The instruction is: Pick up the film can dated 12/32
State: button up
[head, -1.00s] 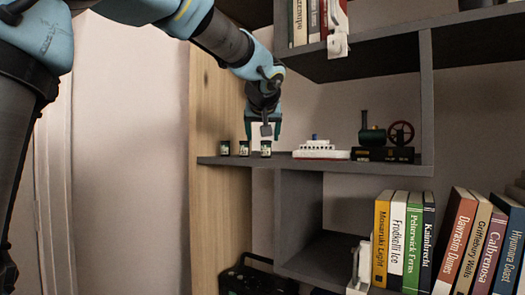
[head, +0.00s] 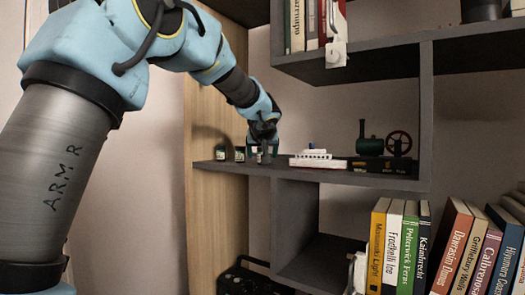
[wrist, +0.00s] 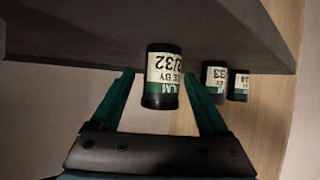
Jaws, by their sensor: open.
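Three small dark film cans with pale and green labels stand in a row on the grey shelf (head: 325,175). The can dated 12/32 (wrist: 164,85) shows upside down in the wrist view, its label reading "2/32" with the front digit out of sight. It is the rightmost can in the head view (head: 263,157). My gripper (wrist: 159,75) is open, with one green finger on each side of this can and gaps between. The other cans stand to its right in the wrist view: a middle one (wrist: 214,82) ending in "33" and an end one (wrist: 238,85), its date unclear.
A white toy ship (head: 316,160) and a dark green steam engine model (head: 370,146) stand right of the cans. A wooden side panel (head: 215,210) is on the left. A grey upper shelf (head: 350,68) overhangs, and books (head: 390,245) fill a lower compartment.

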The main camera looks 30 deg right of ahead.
jog(key=shift+w+f, duration=0.1)
jog(key=shift+w, duration=0.05)
grip_shut()
dwell(0.6)
